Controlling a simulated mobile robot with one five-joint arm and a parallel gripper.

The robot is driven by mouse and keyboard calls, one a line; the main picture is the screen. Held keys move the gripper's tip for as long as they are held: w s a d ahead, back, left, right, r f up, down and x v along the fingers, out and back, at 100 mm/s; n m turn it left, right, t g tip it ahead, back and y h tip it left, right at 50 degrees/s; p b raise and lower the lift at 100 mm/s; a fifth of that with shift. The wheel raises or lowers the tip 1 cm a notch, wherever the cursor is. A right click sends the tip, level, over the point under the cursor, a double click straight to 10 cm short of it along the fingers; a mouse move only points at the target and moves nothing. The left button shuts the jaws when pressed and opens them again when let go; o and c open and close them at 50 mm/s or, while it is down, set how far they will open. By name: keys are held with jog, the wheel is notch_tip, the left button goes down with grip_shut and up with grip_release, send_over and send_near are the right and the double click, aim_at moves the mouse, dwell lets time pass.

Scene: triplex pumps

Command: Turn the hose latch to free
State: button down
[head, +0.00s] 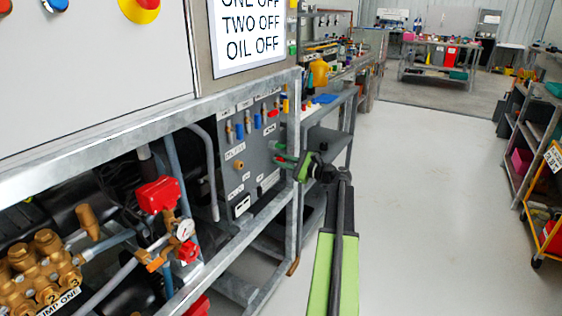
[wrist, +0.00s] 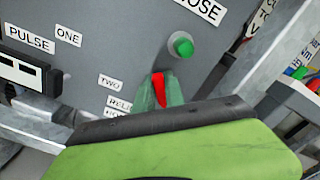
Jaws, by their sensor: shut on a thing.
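A small red latch (wrist: 159,88) sticks out of the grey panel (wrist: 120,55) in the wrist view. My gripper (wrist: 160,92) has its translucent green fingers on either side of it, shut on it at the panel face. The fingers hide part of the latch and its base. A label ending in "OSE" (wrist: 204,9) is above, and a round green knob (wrist: 181,45) sits just above the fingertips, apart from them. In the head view my gripper (head: 283,158) reaches the right edge of the same panel (head: 210,165); the latch's turn position is hard to read there.
Labels "PULSE" (wrist: 30,40) and "TWO" (wrist: 110,81) are left of the fingers. A steel frame post (head: 295,130) stands close to my gripper. Brass pump parts (head: 40,265) and a red valve (head: 158,194) are at lower left. The floor (head: 440,200) to the right is clear.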

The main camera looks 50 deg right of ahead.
jog(key=n, duration=0.5)
jog(key=shift+f, duration=0.1)
jog(key=shift+a+n, duration=0.1)
jog(key=shift+n, duration=2.4)
jog(key=c, duration=1.4)
grip_release()
jog(key=shift+c, duration=0.2)
jog(key=v, duration=1.7)
jog(key=shift+s, duration=0.25)
